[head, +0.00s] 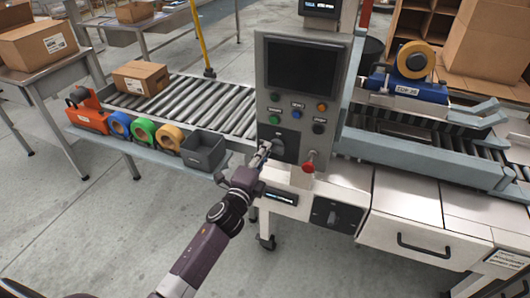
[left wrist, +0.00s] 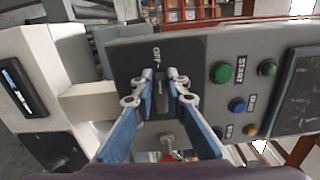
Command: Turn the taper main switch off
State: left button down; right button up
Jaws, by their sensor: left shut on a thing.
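The taper main switch (head: 279,148) is a dark rotary knob on a black plate, low on the left of the grey control panel (head: 330,106). My left gripper (head: 265,149) reaches it from the front left and partly hides it. In the left wrist view, the two blue-padded fingers of the left gripper (left wrist: 161,88) are shut on the black handle of the main switch (left wrist: 162,95), one on each side. The handle lies roughly upright in that picture, below a white "OFF" label. My right gripper is not in view.
A red mushroom button (head: 309,167) sits close at the right of the switch. Coloured push buttons (head: 297,106) are above it. Another black rotary switch (head: 332,214) is on the cabinet below. A grey bin (head: 203,151) and tape rolls (head: 143,131) stand on the left shelf.

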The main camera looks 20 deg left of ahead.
pick_arm(q)
jog(key=shift+f+n, duration=0.2)
jog(key=shift+n, duration=0.3)
jog(key=c, duration=1.9)
grip_release()
jog(key=shift+c, duration=0.2)
jog(key=s, duration=1.2)
jog(key=shift+a, duration=0.25)
